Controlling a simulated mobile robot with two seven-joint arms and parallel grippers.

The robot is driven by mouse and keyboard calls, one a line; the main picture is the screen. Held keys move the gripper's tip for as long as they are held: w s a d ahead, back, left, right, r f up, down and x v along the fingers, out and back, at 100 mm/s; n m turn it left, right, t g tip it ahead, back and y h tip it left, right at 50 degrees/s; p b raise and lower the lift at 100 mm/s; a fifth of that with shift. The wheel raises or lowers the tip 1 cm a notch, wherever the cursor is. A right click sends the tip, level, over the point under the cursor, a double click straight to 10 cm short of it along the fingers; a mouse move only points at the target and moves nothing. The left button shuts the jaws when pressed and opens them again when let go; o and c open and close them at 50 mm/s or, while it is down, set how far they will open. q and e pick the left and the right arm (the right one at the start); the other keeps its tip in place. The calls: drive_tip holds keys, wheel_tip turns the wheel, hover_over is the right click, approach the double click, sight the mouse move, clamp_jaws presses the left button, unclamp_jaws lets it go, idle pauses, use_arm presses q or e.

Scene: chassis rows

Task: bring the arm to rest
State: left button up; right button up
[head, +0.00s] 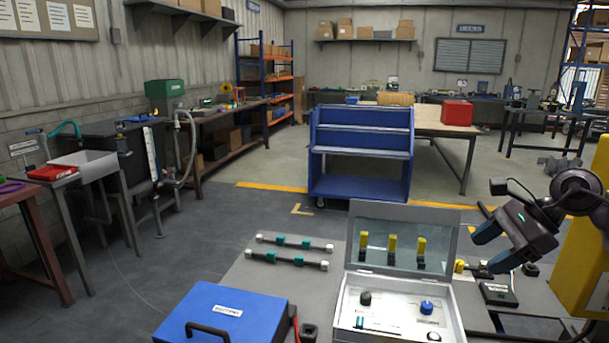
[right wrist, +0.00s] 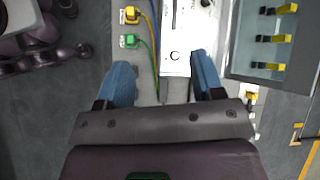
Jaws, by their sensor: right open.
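My right gripper (head: 490,248) is at the right side of the head view, raised beside the open grey case (head: 350,310). Its two blue fingers are apart with nothing between them. In the right wrist view the right gripper (right wrist: 163,76) also shows open and empty, with part of the white panel (right wrist: 176,30) beyond its fingertips. The case lid (head: 442,245) stands up and reflects light, with several yellow-and-black pieces in front of it. The panel carries a black knob (head: 365,298) and a blue knob (head: 427,307). My left gripper is not in view.
A blue case (head: 225,318) lies left of the open case. Two dark rods with teal parts (head: 290,260) lie on the grey bench top (head: 262,283). Yellow (right wrist: 131,15) and green (right wrist: 130,41) plugs with cables show in the wrist view. A blue cart (head: 360,187) stands beyond.

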drive_tip(key=s+a+f+m+t+y+b, duration=0.2)
drive_tip(key=s+a+f+m+t+y, duration=0.15)
drive_tip(key=a+f+m, duration=0.55)
drive_tip(key=s+a+f+m+t+y+b, duration=0.2)
drive_tip(key=s+a+f+m+y, duration=0.4)
drive_tip(key=f, duration=0.5)
use_arm(q)
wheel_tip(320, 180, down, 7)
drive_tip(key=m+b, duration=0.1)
drive_tip(key=b, duration=0.4)
use_arm(e)
drive_tip(key=s+d+f+m+t+h, duration=0.1)
drive_tip(key=s+d+f+m+h, duration=0.2)
drive_tip(key=s+f+m+h, duration=1.1)
drive_tip(key=s+d+f+m+t+h, duration=0.1)
drive_tip(key=s+d+f+m+h, duration=0.45)
drive_tip(key=m, duration=1.65)
use_arm(q)
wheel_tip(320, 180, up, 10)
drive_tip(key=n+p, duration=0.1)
drive_tip(key=p, duration=1.2)
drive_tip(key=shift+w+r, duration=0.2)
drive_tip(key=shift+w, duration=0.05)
use_arm(e)
wheel_tip(320, 180, up, 7)
drive_tip(key=s+a+m+y, duration=0.1)
drive_tip(key=y, duration=0.1)
drive_tip(key=shift+a+m+t+y, duration=0.3)
drive_tip(key=shift+a+t, duration=0.05)
drive_tip(key=shift+a, duration=0.05)
